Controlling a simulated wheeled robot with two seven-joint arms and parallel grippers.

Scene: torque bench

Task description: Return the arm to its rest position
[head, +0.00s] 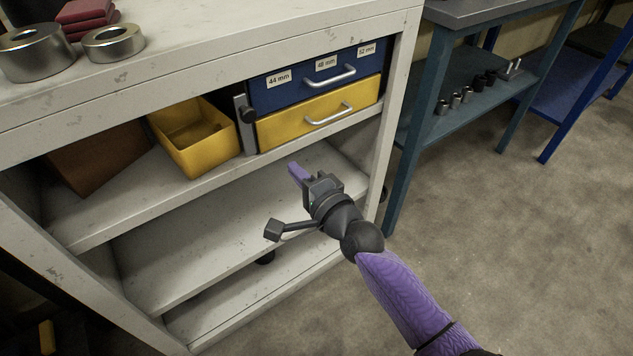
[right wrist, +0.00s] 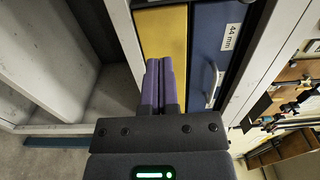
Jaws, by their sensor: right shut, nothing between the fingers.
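My right arm comes in from the lower right in the head view. Its right gripper (head: 295,170) is in front of the shelf unit, just below the yellow drawer (head: 318,118). In the right wrist view the two purple fingers of the right gripper (right wrist: 160,65) lie together with nothing between them. The yellow drawer (right wrist: 165,30) shows behind the fingertips there; I cannot tell whether they touch it. My left gripper is not in view.
The shelf unit (head: 215,65) holds a blue drawer (head: 290,85) above the yellow one, both closed, and a yellow bin (head: 195,140). Metal rings (head: 112,43) lie on top. A blue-green bench (head: 470,120) with sockets stands at right. Floor (head: 530,260) at right is clear.

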